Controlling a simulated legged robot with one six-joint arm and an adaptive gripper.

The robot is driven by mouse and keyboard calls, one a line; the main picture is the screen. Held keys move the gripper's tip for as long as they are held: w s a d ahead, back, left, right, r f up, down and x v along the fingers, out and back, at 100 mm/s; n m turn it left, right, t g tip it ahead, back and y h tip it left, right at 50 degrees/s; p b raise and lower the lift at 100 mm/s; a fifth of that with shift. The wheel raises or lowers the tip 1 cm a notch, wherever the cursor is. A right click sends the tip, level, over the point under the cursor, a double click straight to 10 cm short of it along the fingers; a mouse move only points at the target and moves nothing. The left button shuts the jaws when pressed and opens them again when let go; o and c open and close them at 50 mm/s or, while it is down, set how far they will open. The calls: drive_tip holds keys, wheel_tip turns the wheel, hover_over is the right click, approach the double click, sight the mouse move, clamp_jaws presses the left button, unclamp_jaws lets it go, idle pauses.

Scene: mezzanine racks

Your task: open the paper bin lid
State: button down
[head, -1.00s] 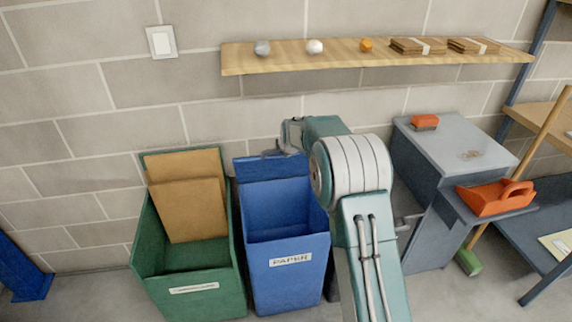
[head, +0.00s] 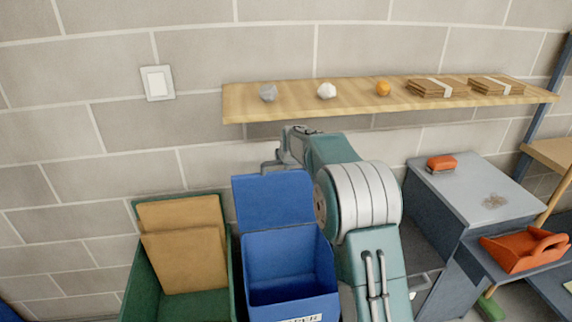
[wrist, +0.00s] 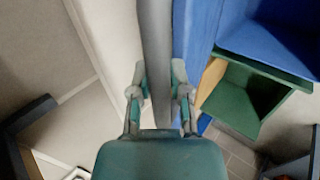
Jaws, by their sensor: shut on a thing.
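The blue paper bin (head: 262,289) stands left of my arm in the head view, its label cut off at the bottom edge. Its blue lid (head: 272,202) stands up at the back of the bin, and the opening shows dark blue inside. My gripper (head: 277,163) is at the lid's top edge, partly hidden behind the lid and my arm. In the wrist view, my gripper (wrist: 158,100) is shut on a grey bar (wrist: 155,45), which looks like the lid's handle. The blue lid shows just right of the bar in the wrist view (wrist: 196,35).
A green bin (head: 135,288) with cardboard (head: 185,245) stands to the left. A wooden shelf (head: 300,108) with small items is on the wall above my gripper. A grey cabinet (head: 470,185) with an orange dustpan (head: 523,250) beside it is to the right of my arm.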

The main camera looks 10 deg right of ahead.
drive_tip(key=shift+r, duration=0.1)
drive_tip(key=c, duration=0.6)
unclamp_jaws()
drive_tip(key=shift+o, duration=0.2)
drive_tip(key=v, duration=1.1)
drive_tip(key=shift+s+r, duration=0.25)
drive_tip(key=shift+s, duration=0.05)
